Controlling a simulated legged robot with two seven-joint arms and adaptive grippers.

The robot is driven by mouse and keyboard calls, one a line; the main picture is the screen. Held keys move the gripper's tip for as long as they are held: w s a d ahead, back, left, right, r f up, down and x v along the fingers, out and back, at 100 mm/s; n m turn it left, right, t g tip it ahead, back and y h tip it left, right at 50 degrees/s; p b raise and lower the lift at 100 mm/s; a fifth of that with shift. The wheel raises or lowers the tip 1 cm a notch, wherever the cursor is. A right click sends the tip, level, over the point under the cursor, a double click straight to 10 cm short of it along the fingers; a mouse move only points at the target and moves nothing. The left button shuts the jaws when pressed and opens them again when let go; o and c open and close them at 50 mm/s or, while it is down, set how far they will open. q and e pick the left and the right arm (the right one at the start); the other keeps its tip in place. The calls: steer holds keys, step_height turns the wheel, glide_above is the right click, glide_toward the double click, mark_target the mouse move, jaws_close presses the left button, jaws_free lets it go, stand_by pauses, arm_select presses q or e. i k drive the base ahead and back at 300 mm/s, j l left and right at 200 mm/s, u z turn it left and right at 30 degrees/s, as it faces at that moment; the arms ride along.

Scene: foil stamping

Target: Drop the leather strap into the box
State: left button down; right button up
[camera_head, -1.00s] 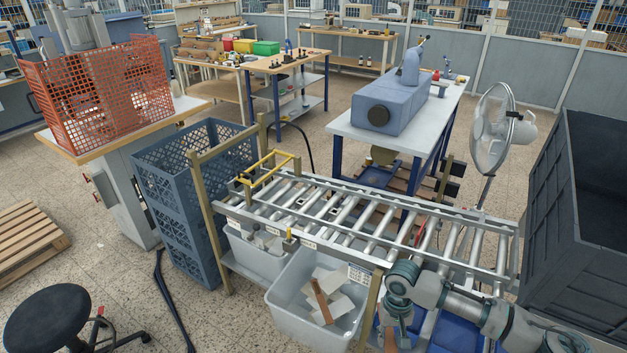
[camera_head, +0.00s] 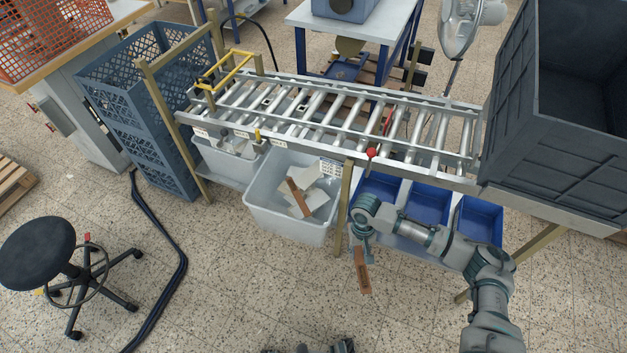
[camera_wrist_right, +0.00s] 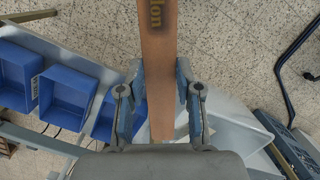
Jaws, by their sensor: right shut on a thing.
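My right gripper (camera_head: 365,245) is shut on a brown leather strap (camera_head: 363,274), which hangs down below it. In the right wrist view the strap (camera_wrist_right: 157,40) runs between the two fingers and bears dark lettering. A light grey box (camera_head: 262,207) stands to the left of the gripper, under the roller conveyor's front edge. It holds pale sheets and another brown strap (camera_head: 299,197). In the head view the held strap is to the right of this box and outside its outline.
The roller conveyor (camera_head: 315,112) runs above the box, with a wooden post (camera_head: 344,205) at the box's right. Blue bins (camera_head: 430,204) stand right of the post. A second grey box (camera_head: 228,160) is further left.

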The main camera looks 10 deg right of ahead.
mark_target(300, 196)
steer(key=i+j+z, duration=0.1)
steer(key=j, duration=0.25)
steer(key=i+j+z, duration=0.1)
steer(key=i+j, duration=0.2)
steer(key=i+j+z, duration=0.1)
steer(key=j, duration=0.3)
steer(key=i+j+z, duration=0.1)
steer(key=i+j, duration=0.15)
steer(key=j, duration=0.15)
steer(key=i+j+z, duration=0.1)
steer(key=j, duration=0.3)
steer(key=i, duration=0.05)
